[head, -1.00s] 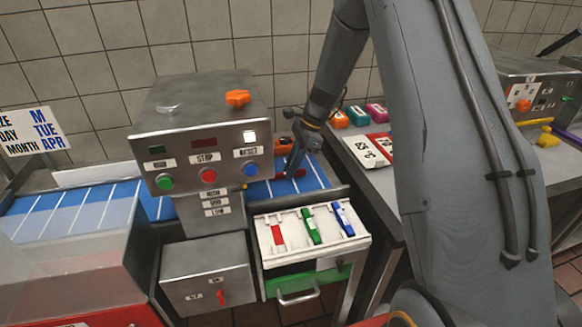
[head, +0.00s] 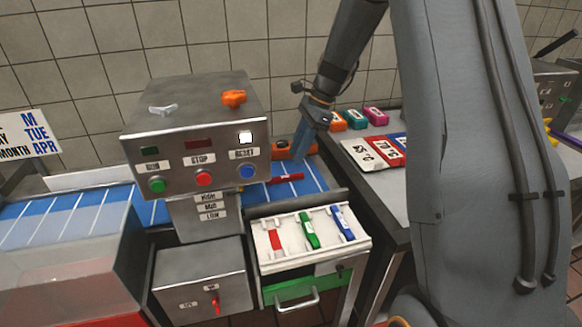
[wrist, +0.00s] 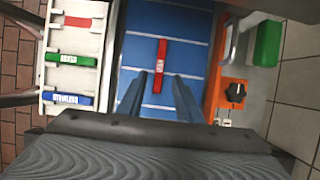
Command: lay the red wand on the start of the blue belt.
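The red wand (head: 286,178) lies flat on the blue belt (head: 312,180), to the right of the control box. My gripper (head: 300,150) is raised above the belt, apart from the wand. In the wrist view its two fingers (wrist: 159,77) are spread with nothing between them, and the wand lies beyond their tips.
A white tray (head: 262,262) beside the belt holds a green wand (head: 310,230) and a blue wand (head: 342,222), plus a red patch. A steel control box (head: 195,130) stands over the belt. An orange unit with a black knob (wrist: 235,92) borders the belt's other side.

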